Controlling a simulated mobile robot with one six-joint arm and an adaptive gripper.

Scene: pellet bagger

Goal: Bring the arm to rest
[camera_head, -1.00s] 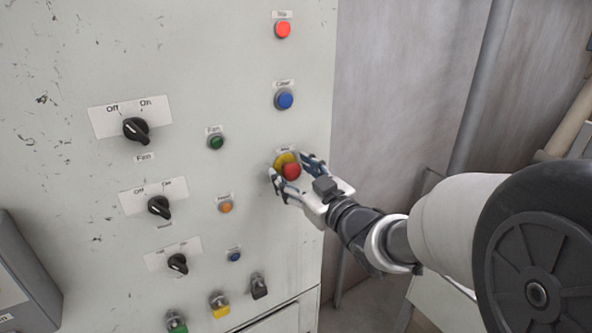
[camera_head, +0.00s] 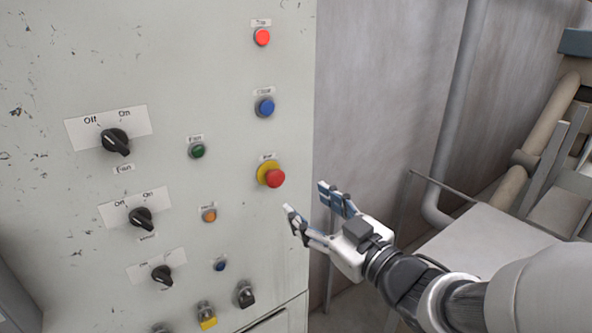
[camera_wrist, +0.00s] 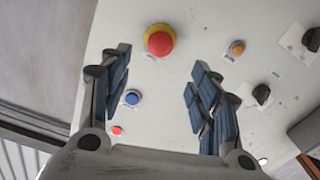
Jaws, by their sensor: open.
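My gripper (camera_head: 306,207) is open and empty. It is in front of the panel's right edge, to the lower right of the red stop button (camera_head: 274,178) with its yellow collar, and apart from it. In the wrist view the two blue-padded fingers are spread wide, with the red button (camera_wrist: 160,41) beyond and between them.
The grey control panel (camera_head: 60,70) carries a red lamp-like button (camera_head: 262,37), a blue button (camera_head: 264,107), a green button (camera_head: 197,151), an orange button (camera_head: 209,215) and black rotary switches (camera_head: 116,141). A grey pipe (camera_head: 455,110) and a pale surface (camera_head: 480,245) are at the right.

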